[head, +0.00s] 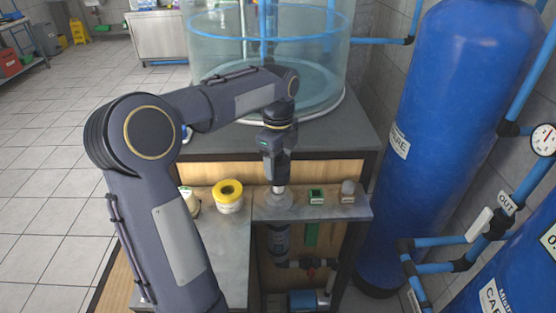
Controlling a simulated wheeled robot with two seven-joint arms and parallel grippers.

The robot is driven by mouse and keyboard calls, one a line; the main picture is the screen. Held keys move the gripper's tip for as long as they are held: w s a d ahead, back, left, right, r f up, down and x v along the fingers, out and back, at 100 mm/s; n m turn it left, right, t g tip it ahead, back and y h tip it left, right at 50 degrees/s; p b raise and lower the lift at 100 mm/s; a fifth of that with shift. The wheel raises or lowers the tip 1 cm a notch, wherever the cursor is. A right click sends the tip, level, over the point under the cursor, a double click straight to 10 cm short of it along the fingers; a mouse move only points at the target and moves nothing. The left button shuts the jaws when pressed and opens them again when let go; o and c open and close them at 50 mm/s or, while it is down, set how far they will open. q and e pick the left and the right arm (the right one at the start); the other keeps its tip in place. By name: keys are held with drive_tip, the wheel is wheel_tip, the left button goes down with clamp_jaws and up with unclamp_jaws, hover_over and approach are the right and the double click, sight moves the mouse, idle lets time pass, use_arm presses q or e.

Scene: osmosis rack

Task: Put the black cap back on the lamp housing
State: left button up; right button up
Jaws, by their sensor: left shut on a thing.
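My left gripper (278,184) points straight down over the grey counter. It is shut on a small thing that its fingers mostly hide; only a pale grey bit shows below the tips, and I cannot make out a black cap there. Right under it is a round grey fitting (279,202) on the counter; I cannot tell whether the held thing touches it. Below the counter front, in line with the fitting, a dark upright cylinder with a pale label (279,238) shows, which may be the lamp housing. My right gripper is not in view.
A yellow-topped white tub (229,196) and a pale bottle (190,204), partly behind my arm, stand left of the gripper. A small green box (316,197) and a grey-brown piece (348,191) lie to the right. A clear tank (225,55) stands behind; a blue tank (440,120) stands right.

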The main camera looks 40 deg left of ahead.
use_arm(q)
drive_tip(key=shift+f+b, duration=0.4)
drive_tip(key=shift+f, duration=0.5)
drive_tip(key=shift+f+b, duration=0.45)
drive_tip(key=shift+f, duration=0.35)
drive_tip(key=shift+p, duration=0.3)
drive_tip(key=shift+f, duration=0.15)
idle(0.4)
drive_tip(key=shift+f+b, duration=0.55)
drive_tip(key=shift+f, duration=0.2)
drive_tip(key=shift+f, duration=0.4)
